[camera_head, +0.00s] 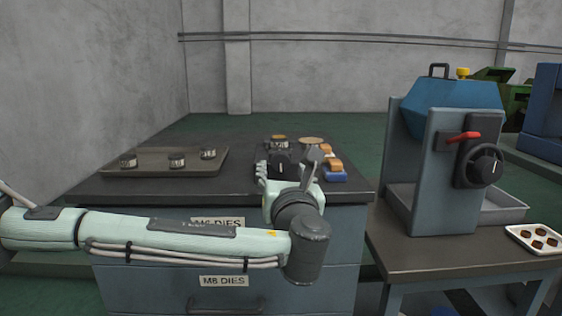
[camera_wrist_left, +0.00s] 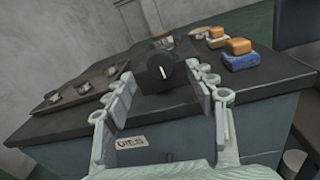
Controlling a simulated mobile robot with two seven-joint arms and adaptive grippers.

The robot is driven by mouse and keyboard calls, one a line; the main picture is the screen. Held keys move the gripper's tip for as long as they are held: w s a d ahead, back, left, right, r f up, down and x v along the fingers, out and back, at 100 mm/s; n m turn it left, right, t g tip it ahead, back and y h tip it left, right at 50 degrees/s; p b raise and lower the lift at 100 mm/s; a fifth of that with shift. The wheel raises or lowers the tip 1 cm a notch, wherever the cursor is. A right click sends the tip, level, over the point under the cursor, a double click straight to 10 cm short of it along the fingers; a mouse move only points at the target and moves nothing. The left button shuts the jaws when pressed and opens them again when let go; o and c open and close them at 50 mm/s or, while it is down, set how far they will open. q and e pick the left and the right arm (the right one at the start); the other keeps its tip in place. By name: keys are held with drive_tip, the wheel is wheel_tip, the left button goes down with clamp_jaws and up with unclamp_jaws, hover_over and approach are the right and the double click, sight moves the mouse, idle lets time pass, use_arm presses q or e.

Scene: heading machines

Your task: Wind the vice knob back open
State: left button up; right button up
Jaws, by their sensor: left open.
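The black vice knob (camera_wrist_left: 158,70), with a white index line on its face, is at the front edge of the dark cabinet top. It also shows in the head view (camera_head: 279,162), partly hidden by my gripper. The line points nearly upright, slightly tilted. My left gripper (camera_wrist_left: 163,82) is open, with one finger on each side of the knob and space showing beside it. I cannot tell whether either fingertip touches it. In the head view the left gripper (camera_head: 287,170) is in front of the knob. The vice body is mostly hidden behind the knob. My right gripper is not in view.
A tray (camera_head: 213,158) with several small metal dies lies left on the cabinet top. Orange and blue blocks (camera_head: 334,173) sit just right of the knob. A blue-topped machine (camera_head: 431,170) with a red lever and a white tray (camera_head: 520,236) stand on the right table.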

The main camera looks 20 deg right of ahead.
sight(281, 162)
use_arm(q)
drive_tip(key=x, duration=0.4)
drive_tip(key=shift+d, duration=0.1)
drive_tip(key=shift+w, duration=0.35)
drive_tip(key=shift+w+d, duration=0.15)
drive_tip(key=shift+w, duration=0.1)
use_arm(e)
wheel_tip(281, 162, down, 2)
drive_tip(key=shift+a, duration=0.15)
use_arm(q)
drive_tip(key=c, duration=1.2)
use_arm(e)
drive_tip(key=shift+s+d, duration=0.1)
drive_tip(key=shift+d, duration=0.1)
